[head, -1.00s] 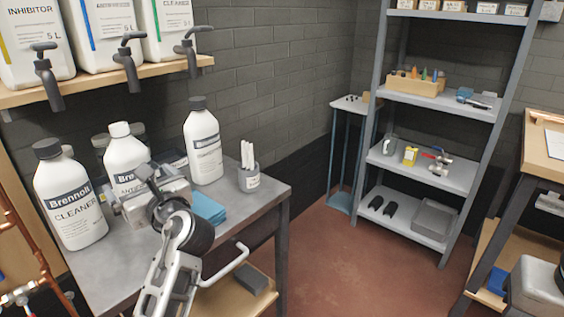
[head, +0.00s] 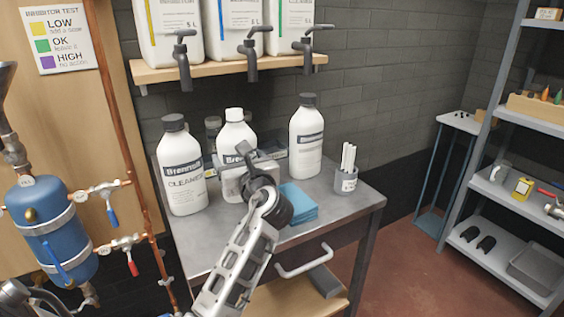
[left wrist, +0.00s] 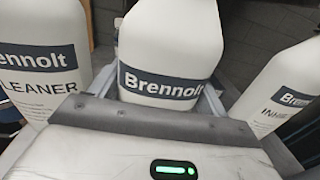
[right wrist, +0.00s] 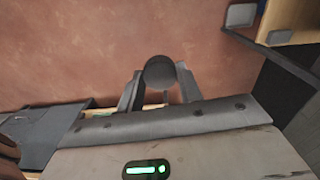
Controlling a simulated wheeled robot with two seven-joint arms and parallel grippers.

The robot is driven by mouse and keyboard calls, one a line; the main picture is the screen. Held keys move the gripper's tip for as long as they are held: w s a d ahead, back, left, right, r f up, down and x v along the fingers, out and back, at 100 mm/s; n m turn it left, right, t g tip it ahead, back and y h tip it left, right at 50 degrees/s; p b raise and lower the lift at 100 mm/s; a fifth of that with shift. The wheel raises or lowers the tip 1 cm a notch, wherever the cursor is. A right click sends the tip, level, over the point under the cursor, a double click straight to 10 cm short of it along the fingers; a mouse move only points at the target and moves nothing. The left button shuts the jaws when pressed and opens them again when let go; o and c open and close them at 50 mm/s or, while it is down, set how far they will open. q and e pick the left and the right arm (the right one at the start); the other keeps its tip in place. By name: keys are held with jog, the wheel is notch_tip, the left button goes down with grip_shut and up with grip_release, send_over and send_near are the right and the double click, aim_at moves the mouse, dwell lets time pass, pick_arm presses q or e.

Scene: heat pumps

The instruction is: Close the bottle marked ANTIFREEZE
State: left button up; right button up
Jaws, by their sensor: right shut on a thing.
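The middle white Brennolt bottle (head: 236,133) stands upright on the grey bench, with a white top where its neighbours have black caps. Its lower label is hidden behind my left gripper (head: 234,176). In the left wrist view the fingers stand either side of this bottle (left wrist: 168,45), with no clear grip on it. My right gripper (right wrist: 160,88) is shut on a dark round thing (right wrist: 159,73), which looks like a black cap. It is held above the reddish floor, away from the bottles. I cannot make out the right gripper in the head view.
The CLEANER bottle (head: 182,170) stands left and another capped bottle (head: 307,140) right on the bench (head: 345,205). Blue cloths (head: 297,203) and a grey cup of white sticks (head: 346,180) lie to the right. A shelf (head: 225,69) with tapped canisters hangs above.

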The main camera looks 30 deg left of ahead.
aim_at(235, 143)
pick_arm(q)
jog(key=c, duration=0.3)
jog(key=shift+c, duration=0.2)
jog(key=shift+r, duration=0.1)
jog(key=shift+r, duration=0.3)
pick_arm(e)
jog(key=shift+r, duration=0.15)
pick_arm(q)
jog(key=r, duration=0.1)
jog(key=s+r+p, duration=0.1)
jog(key=r, duration=0.1)
jog(key=shift+d+r, duration=0.1)
jog(key=shift+r, duration=0.2)
pick_arm(e)
jog(key=shift+r, duration=0.55)
jog(key=shift+r+p, duration=0.75)
jog(key=shift+p, duration=0.2)
jog(key=shift+r+p, duration=0.55)
pick_arm(q)
jog(key=s+d+r, duration=0.3)
jog(key=s+r, duration=0.5)
jog(key=s, duration=0.4)
jog(key=shift+s+r, duration=0.3)
jog(key=shift+s, duration=0.05)
